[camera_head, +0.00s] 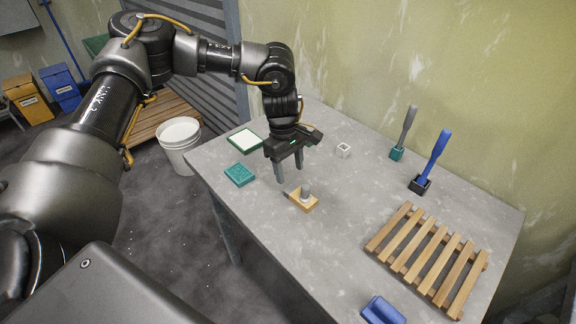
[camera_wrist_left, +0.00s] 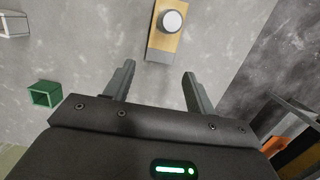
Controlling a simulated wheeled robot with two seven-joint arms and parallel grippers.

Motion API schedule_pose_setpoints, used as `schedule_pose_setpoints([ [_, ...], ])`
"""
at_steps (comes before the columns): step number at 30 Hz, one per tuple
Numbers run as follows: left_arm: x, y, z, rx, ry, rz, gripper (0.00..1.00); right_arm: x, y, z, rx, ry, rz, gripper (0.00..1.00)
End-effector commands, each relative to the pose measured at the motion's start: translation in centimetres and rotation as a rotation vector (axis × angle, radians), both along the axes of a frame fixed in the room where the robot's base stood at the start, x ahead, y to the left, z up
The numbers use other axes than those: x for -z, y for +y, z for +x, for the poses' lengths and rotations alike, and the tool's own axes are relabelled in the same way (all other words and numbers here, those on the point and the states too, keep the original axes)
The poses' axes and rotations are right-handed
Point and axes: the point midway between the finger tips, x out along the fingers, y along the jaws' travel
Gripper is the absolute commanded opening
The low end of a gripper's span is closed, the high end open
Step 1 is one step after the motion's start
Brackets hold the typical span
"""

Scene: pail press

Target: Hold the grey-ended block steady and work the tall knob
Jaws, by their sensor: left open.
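The block (camera_head: 301,203) is a small wooden piece lying on the grey table, with a grey left end. A grey upright knob (camera_head: 305,189) with a round pale top stands on it. In the left wrist view the block (camera_wrist_left: 163,43) shows at the top centre, and the knob (camera_wrist_left: 172,21) is seen end-on. My left gripper (camera_head: 289,178) is open and empty, its fingers pointing down just behind and left of the block. In the left wrist view the open fingers (camera_wrist_left: 158,72) lie apart from the block. My right gripper is not in view.
A white pail (camera_head: 180,145) stands on the floor.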

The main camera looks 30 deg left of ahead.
Motion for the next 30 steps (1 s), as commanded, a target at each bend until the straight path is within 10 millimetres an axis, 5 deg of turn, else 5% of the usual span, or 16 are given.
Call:
schedule_pose_setpoints([
  [12,5.6,-0.6,-0.4,-0.005,0.003,0.0,0.55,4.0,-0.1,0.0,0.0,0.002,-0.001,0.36],
  [19,6.7,-0.8,-0.4,-0.004,0.001,-0.001,0.55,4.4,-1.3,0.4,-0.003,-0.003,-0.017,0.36],
  [25,6.5,-0.8,-0.4,-0.004,0.0,-0.001,0.3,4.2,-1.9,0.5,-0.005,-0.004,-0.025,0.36],
  [27,6.5,-0.8,-0.4,-0.004,0.0,-0.001,0.39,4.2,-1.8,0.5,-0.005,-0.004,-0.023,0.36],
  [30,6.5,-0.8,-0.4,-0.004,0.0,-0.001,0.26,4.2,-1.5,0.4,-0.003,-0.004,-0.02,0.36],
])
